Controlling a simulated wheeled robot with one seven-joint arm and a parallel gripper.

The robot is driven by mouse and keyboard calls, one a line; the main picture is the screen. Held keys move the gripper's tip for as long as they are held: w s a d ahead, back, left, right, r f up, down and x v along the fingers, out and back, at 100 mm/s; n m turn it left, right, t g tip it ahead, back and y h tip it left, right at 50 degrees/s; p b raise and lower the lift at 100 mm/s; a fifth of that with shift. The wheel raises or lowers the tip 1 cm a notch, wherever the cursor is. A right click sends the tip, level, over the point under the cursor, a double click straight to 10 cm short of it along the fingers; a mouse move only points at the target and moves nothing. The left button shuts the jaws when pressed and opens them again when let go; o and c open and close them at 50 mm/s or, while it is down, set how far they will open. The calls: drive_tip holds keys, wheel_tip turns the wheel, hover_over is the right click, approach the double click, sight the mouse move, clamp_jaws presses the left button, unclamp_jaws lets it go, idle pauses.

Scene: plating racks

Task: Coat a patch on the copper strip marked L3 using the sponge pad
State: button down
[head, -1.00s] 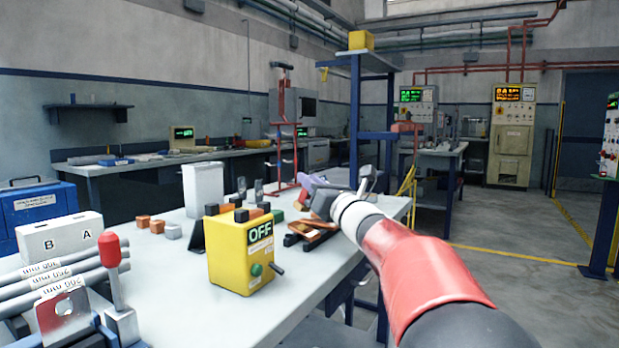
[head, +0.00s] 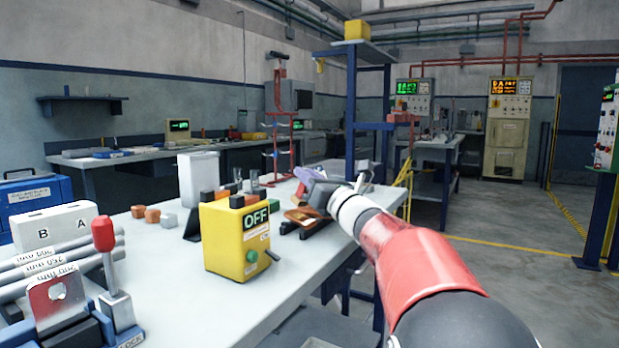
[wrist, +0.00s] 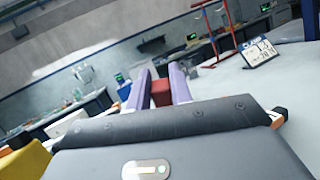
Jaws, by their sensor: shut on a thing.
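My gripper (wrist: 160,88) shows in the wrist view with its two purple-grey fingers closed on a red block, which appears to be the sponge pad (wrist: 160,94). In the head view, my gripper (head: 308,176) is above the far right part of the bench, near the dark rack (head: 314,228). An orange-brown piece (head: 301,215) shows at that rack, partly hidden by my arm. The strip marked L3 cannot be made out. A small white card (wrist: 258,50) with dark markings stands on the bench in the wrist view, too small to read surely.
A yellow OFF box (head: 232,243) stands on the white bench (head: 170,285), left of my arm. A white block marked A and B (head: 55,226), grey tubes and a red-topped lever (head: 104,235) are at the left. A white box (head: 199,178) stands farther back.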

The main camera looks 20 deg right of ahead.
drive_tip(key=shift+d+f+b, duration=0.2)
drive_tip(key=shift+f+b, duration=0.3)
drive_tip(key=shift+f, duration=0.2)
drive_tip(key=shift+a, duration=0.1)
drive_tip(key=a+b, duration=0.1)
drive_tip(key=a+f+b, duration=0.1)
drive_tip(key=a+b, duration=0.1)
drive_tip(key=shift+s+a+f, duration=0.1)
drive_tip(key=shift+s+f, duration=0.15)
drive_tip(key=shift+s, duration=0.1)
drive_tip(key=shift+a, duration=0.35)
drive_tip(key=shift+w+d+r+p, duration=0.15)
drive_tip(key=shift+d+r+p, duration=0.2)
drive_tip(key=shift+d, duration=0.35)
drive_tip(key=shift+w+d+r+p, duration=0.2)
drive_tip(key=shift+d+p, duration=0.2)
drive_tip(key=shift+d, duration=0.3)
drive_tip(key=shift+w+d+r+p, duration=0.1)
drive_tip(key=shift+d+r+p, duration=0.25)
drive_tip(key=shift+d, duration=0.35)
drive_tip(key=shift+a, duration=0.1)
drive_tip(key=shift+s+a+r+p, duration=0.1)
drive_tip(key=shift+a+r+p, duration=0.15)
drive_tip(key=shift+r+p, duration=0.55)
drive_tip(key=shift+s+a+r+p, duration=0.1)
drive_tip(key=shift+a+r+p, duration=0.25)
drive_tip(key=shift+r, duration=0.85)
drive_tip(key=shift+s+a+r+p, duration=0.1)
drive_tip(key=shift+a+r+p, duration=0.1)
drive_tip(key=shift+r+p, duration=0.6)
